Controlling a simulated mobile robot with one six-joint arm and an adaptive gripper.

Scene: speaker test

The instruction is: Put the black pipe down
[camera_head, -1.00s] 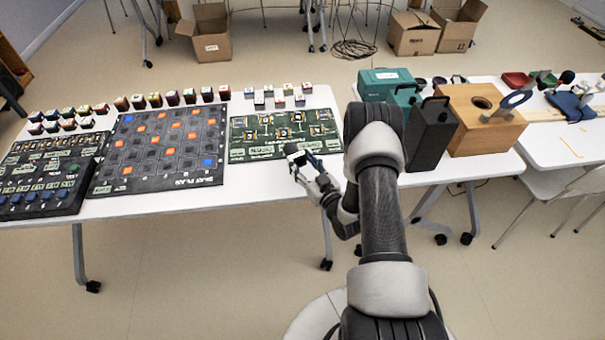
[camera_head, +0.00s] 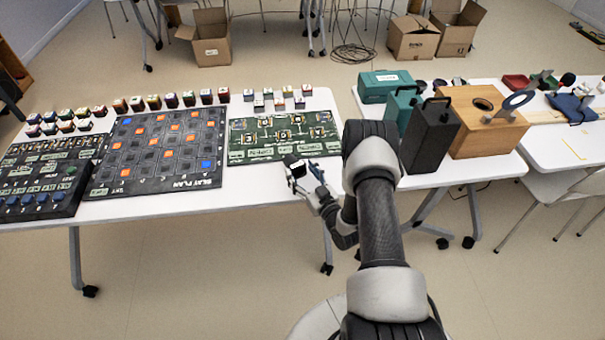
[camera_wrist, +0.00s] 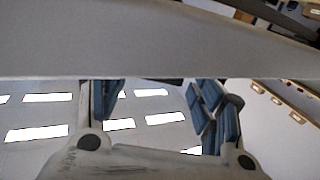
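My gripper (camera_head: 306,168) is at the front edge of the white table (camera_head: 250,184), just in front of the green board (camera_head: 284,136). In the wrist view, the blue-padded fingers of my gripper (camera_wrist: 160,108) stand wide apart, with bright ceiling-like panels showing between them and nothing clearly gripped. I cannot make out a black pipe in either view.
Left of the green board lie a slot-plan board (camera_head: 160,150) and a black button panel (camera_head: 40,190). Small cubes stand behind them. Right of my arm stand a black case (camera_head: 430,135), a teal case (camera_head: 385,85) and a wooden box (camera_head: 485,125). A narrow white front strip is clear.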

